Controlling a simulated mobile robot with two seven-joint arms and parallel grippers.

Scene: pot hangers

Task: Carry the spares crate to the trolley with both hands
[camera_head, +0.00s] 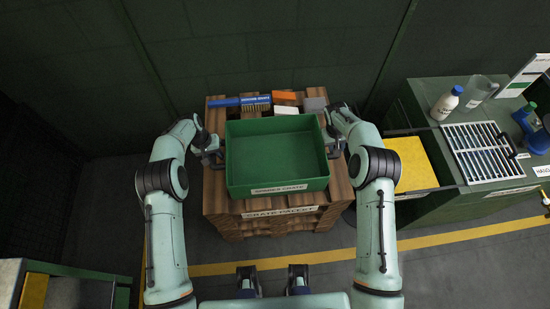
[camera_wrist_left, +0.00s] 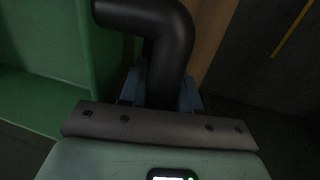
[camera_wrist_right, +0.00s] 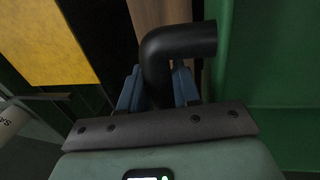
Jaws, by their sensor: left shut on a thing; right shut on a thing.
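The green spares crate (camera_head: 275,165) is open-topped and looks empty, with a label on its front wall. It is at the crate pallet (camera_head: 222,208), a wooden stack; I cannot tell if it rests on it or is just above. My left gripper (camera_head: 214,152) is shut on the black handle on the crate's left side; the handle (camera_wrist_left: 170,50) also shows in the left wrist view. My right gripper (camera_head: 334,146) is shut on the handle on the right side, and that handle (camera_wrist_right: 160,60) shows in the right wrist view. I cannot pick out a trolley for certain.
A blue brush (camera_head: 240,101), an orange block (camera_head: 284,96) and a grey block (camera_head: 315,105) lie behind the crate. At right, a green bench (camera_head: 470,207) bears a white bottle (camera_head: 446,103) and a slatted rack (camera_head: 480,152). Part of a green-framed unit (camera_head: 75,271) shows at lower left. The floor in front is clear.

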